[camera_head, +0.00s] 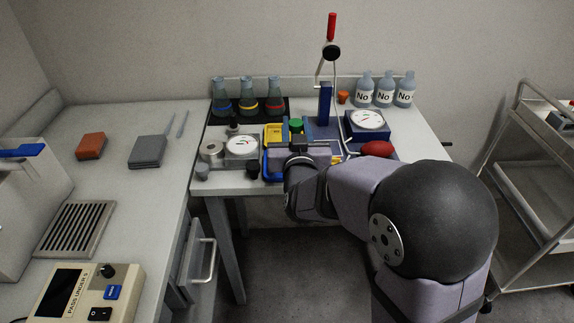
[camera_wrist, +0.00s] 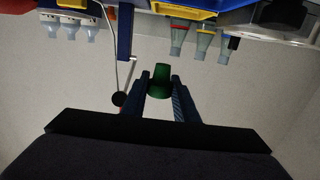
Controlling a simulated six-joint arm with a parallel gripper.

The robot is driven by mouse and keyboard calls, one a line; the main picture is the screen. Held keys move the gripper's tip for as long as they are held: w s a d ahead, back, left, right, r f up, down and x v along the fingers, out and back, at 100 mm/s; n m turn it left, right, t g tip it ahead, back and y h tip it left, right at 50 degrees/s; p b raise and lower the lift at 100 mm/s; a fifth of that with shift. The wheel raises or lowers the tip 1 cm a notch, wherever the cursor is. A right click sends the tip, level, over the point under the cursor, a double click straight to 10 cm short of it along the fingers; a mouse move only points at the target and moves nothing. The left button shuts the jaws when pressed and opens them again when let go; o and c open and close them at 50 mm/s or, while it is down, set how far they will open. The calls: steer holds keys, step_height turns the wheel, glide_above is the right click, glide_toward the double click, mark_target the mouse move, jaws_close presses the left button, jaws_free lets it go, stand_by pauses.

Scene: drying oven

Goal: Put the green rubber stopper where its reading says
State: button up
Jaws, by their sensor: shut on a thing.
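The green rubber stopper (camera_head: 296,124) is held above the bench between the fingers of my gripper (camera_head: 297,133). In the wrist view the stopper (camera_wrist: 159,77) sits between the two fingertips (camera_wrist: 160,82), with its narrower end toward the top of the picture. A left round dial (camera_head: 241,146) and a right round dial on a blue base (camera_head: 367,120) stand on the bench; their readings are too small to make out. A yellow tray (camera_head: 272,133) and a blue tray (camera_head: 266,163) lie around and below my gripper, partly hidden by it.
A lever stand with a red handle (camera_head: 332,27) rises behind my gripper. Several flasks (camera_head: 247,98) stand at the back left, and bottles marked "No" (camera_head: 384,93) at the back right. A red object (camera_head: 377,149) lies right. A control box (camera_head: 87,295) stands on the left bench.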

steer(key=shift+f+b, duration=0.45)
steer(key=shift+f, duration=4.5)
steer(key=shift+f, duration=0.1)
steer(key=shift+f, duration=0.15)
steer(key=o, duration=1.1)
